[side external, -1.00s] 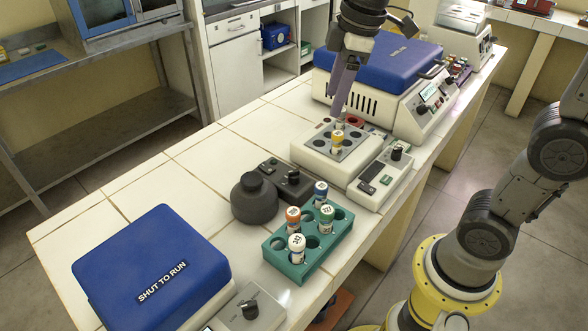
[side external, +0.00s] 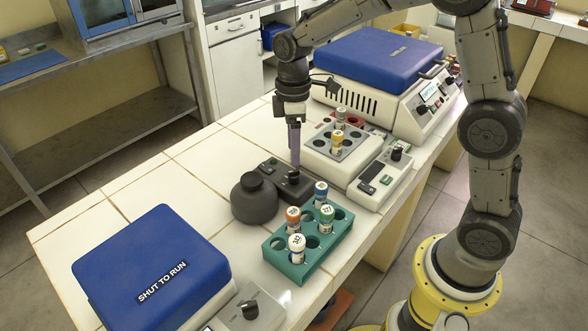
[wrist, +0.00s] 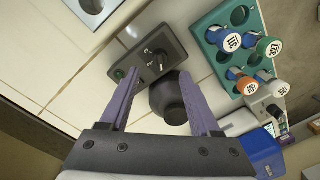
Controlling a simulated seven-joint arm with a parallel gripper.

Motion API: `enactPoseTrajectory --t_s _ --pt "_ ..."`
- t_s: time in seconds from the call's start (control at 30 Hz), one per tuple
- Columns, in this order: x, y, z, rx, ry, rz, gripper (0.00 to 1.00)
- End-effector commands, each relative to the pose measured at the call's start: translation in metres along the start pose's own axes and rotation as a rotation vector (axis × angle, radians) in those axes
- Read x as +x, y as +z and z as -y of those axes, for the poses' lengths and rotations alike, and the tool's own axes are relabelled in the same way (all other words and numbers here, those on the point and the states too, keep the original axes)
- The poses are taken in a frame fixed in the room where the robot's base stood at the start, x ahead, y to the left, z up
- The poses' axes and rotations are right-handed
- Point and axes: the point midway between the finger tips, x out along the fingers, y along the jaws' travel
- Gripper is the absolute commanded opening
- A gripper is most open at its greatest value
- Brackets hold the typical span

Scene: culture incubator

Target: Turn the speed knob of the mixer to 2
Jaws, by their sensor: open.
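The mixer is dark grey, with a round body (side external: 254,198) and a flat control box beside it (side external: 270,166). Its black speed knob (wrist: 156,58) stands on the box in the wrist view, its pointer slanted; I cannot read the scale. A small green light or button shows at the other end of the box. My gripper (side external: 295,166) points down over the control box, its purple fingers just above the knob. In the wrist view the open fingers (wrist: 157,77) are spread apart with nothing between the tips, and the knob shows beyond the gap.
A teal rack (side external: 305,245) with several capped vials stands in front of the mixer. A white block (side external: 318,143) with vials is behind. A blue-lidded device (side external: 150,265) is at front left. The tiles left of the mixer are clear.

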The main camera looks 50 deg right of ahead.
Motion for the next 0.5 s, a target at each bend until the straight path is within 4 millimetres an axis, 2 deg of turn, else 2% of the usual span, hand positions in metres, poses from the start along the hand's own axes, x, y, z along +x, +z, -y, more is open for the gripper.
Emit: enactPoseTrajectory --t_s 0.03,0.2,0.33,0.5 --pt "0.011 0.001 0.001 0.0 -0.005 0.004 0.64" --pt "0.041 0.001 0.001 0.0 -0.004 0.004 0.64" --pt "0.057 0.001 0.001 0.0 -0.003 0.003 0.64" --pt "0.067 0.0 0.001 0.0 -0.001 0.001 0.64"
